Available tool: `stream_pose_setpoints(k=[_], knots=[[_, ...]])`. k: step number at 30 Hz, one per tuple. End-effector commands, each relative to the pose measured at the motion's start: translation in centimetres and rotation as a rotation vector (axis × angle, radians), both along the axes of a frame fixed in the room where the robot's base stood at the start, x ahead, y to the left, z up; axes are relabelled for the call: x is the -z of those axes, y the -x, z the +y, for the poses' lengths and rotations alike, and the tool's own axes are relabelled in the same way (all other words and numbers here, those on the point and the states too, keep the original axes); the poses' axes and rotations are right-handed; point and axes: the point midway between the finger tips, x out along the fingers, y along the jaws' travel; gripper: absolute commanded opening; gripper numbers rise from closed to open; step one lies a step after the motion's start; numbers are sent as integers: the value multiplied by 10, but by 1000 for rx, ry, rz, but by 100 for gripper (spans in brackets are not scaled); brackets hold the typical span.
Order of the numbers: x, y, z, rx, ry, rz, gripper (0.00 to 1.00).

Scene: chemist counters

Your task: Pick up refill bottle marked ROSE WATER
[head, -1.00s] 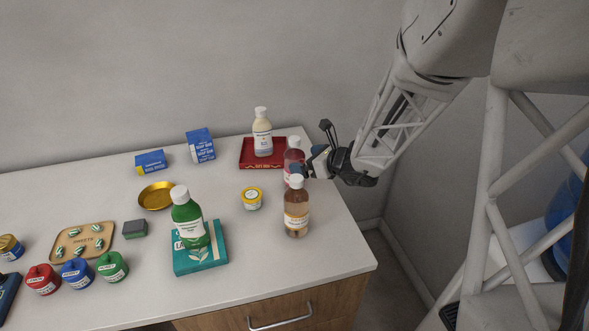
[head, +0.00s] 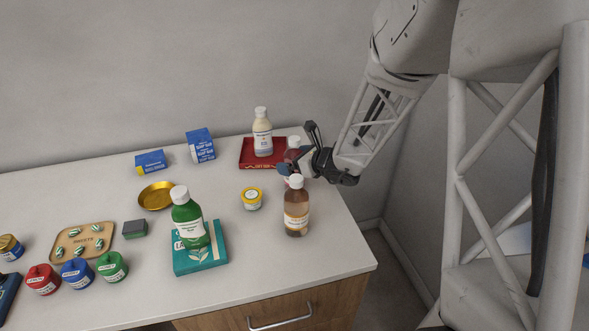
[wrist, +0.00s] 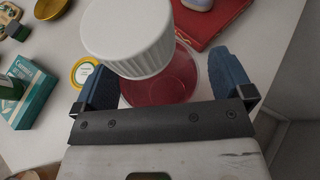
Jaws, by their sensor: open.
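A bottle of rosy red liquid with a white cap (head: 294,142) stands on the counter near its right end. Its label cannot be read in these frames. My gripper (head: 291,167) is at this bottle and covers much of it in the head view. In the wrist view the red bottle (wrist: 172,82) stands between the two blue fingers of my open gripper (wrist: 158,65). Its ribbed white cap (wrist: 128,35) points toward the camera. I cannot tell whether either finger touches the bottle.
An amber bottle (head: 296,212) stands close in front of my gripper. A yellow-lidded jar (head: 252,198) and a green bottle (head: 187,219) on a teal box (head: 203,262) are to the left.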

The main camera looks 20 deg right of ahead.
Motion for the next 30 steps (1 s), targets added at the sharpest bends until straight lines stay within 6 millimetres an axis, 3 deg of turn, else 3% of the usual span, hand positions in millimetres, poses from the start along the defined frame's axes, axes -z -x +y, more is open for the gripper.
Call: stream_pose_setpoints(k=[5,19,30], knots=[[0,0,0,0,0,0,98],[0,0,0,0,0,0,26],[-4,0,0,-1,0,-3,25]])
